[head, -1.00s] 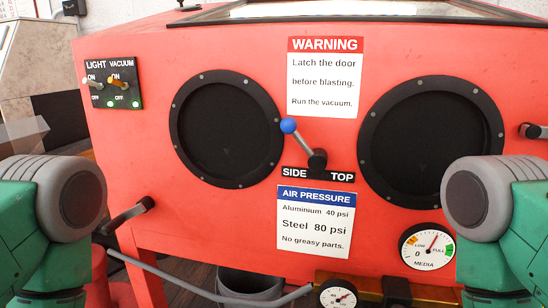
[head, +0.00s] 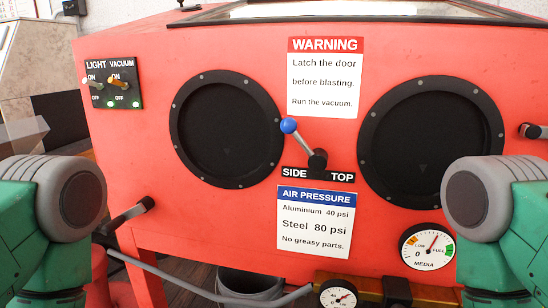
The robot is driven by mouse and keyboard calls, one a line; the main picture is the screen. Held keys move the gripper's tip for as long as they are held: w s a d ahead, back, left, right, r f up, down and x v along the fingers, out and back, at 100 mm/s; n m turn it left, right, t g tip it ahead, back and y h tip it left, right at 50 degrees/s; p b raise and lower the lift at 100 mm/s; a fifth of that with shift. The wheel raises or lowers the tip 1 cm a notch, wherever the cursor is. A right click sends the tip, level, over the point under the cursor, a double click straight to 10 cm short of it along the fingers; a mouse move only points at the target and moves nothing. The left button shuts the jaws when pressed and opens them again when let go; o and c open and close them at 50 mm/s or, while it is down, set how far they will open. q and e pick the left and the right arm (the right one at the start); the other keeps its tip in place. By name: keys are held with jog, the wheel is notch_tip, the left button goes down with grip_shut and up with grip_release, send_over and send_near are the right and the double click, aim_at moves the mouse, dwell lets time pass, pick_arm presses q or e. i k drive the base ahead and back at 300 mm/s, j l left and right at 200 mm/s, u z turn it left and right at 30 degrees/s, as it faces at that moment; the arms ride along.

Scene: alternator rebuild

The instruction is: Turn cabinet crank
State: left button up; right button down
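The crank (head: 304,143) is on the front of the red blasting cabinet (head: 240,50), between two round black glove ports. It has a metal lever with a blue ball knob (head: 288,125) and a black hub (head: 317,160). The lever slants up and left from the hub, towards the SIDE end of the SIDE/TOP label (head: 318,175). Parts of my two green and grey arms show at the lower left and lower right edges. Neither of my grippers is visible, and nothing of mine touches the crank.
The left port (head: 226,130) and right port (head: 431,140) flank the crank. A LIGHT/VACUUM switch panel (head: 114,85) is at upper left. A black-gripped handle (head: 130,213) sticks out at lower left. A media gauge (head: 427,246) and a pressure gauge (head: 339,298) sit low. The space before the crank is clear.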

aim_at(145, 204)
jog(key=j+u, duration=0.4)
jog(key=i+j+u, duration=0.15)
jog(key=j+u, duration=0.25)
jog(key=i+j+u, duration=0.15)
jog(key=j+u, duration=0.25)
jog(key=i+j+z, duration=0.25)
jog(key=j+z, duration=0.25)
jog(key=i+j+z, duration=0.15)
jog(key=z, duration=0.25)
jog(key=i+j+z, duration=0.15)
jog(key=z, duration=0.25)
jog(key=i+j+z, duration=0.1)
jog(key=j+z, duration=0.5)
jog(key=z, duration=0.25)
jog(key=i+j, duration=0.05)
